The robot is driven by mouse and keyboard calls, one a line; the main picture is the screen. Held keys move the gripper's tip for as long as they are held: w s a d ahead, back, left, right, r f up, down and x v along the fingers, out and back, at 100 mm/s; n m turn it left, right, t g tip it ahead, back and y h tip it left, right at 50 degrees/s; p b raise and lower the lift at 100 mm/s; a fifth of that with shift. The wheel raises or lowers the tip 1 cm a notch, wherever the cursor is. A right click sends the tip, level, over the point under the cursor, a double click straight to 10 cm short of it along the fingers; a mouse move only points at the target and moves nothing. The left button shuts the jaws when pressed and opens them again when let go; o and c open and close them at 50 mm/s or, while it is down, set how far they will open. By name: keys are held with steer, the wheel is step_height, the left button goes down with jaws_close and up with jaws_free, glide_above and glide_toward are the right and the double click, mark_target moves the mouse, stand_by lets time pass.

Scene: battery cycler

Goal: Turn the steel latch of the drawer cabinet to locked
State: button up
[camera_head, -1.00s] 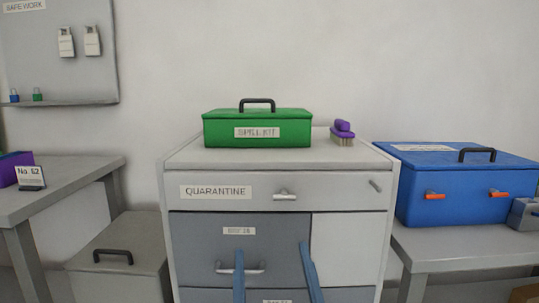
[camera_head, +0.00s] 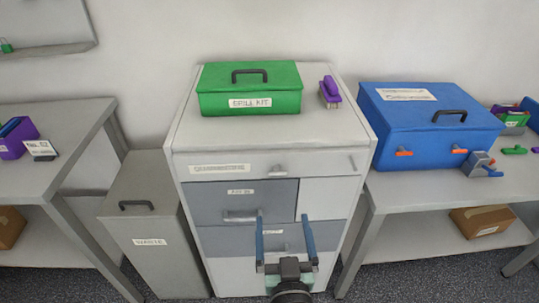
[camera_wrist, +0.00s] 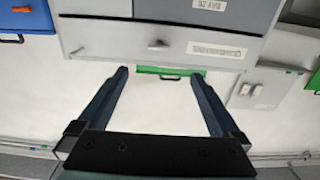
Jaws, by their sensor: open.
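The drawer cabinet (camera_head: 183,240) stands in the middle of the head view. Its small steel latch (camera_head: 352,163) is at the right end of the top drawer front and looks slanted. In the upside-down wrist view the latch shows small at the left (camera_wrist: 77,51). My gripper (camera_head: 283,220) is open and empty, its two blue fingers wide apart. It is in front of the cabinet, lower than the latch and left of it, apart from it. In the wrist view my gripper (camera_wrist: 158,76) points toward the cabinet's top area and wall.
A green spill kit box (camera_head: 249,92) and a purple brush (camera_head: 330,92) stand on the cabinet. A grey waste bin (camera_head: 155,240) stands left of it. A blue box (camera_head: 430,120) is on the right table. Drawer handles (camera_head: 240,217) stick out from the cabinet front.

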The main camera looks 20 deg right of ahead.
mark_target(278, 176)
steer(key=shift+d, duration=0.1)
steer(key=x, duration=1.2)
steer(key=shift+w, duration=0.4)
steer(key=c, duration=1.4)
